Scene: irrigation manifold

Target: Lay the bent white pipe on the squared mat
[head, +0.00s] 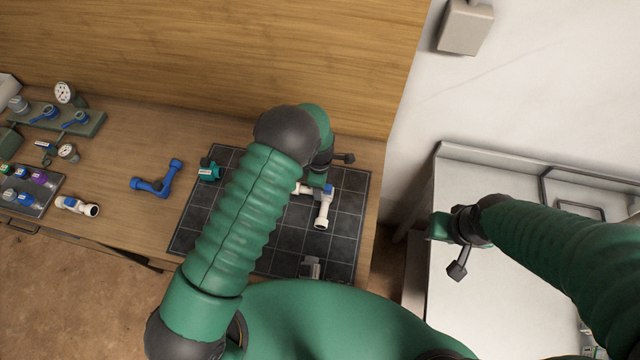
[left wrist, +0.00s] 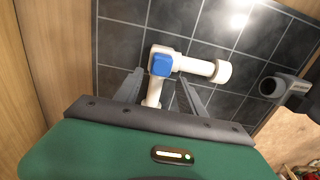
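The bent white pipe (head: 324,208), with a blue patch at its elbow, lies on the dark squared mat (head: 340,250), toward its right side. In the left wrist view the pipe (left wrist: 200,67) has one leg pointing right and the other running down between my fingers. My left gripper (left wrist: 160,78) is open, its two grey fingers apart with gaps beside that leg. In the head view my left gripper (head: 312,187) is over the pipe, its fingers mostly hidden. My right gripper (head: 434,229) is over the white table at the right; its fingers cannot be made out.
A teal fitting (head: 210,171) and a grey fitting (head: 310,267) are on the mat. A blue bent pipe (head: 158,180) and a white fitting (head: 76,206) lie on the wooden bench left of it. A tray (head: 40,207) and a gauge board (head: 85,128) stand far left.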

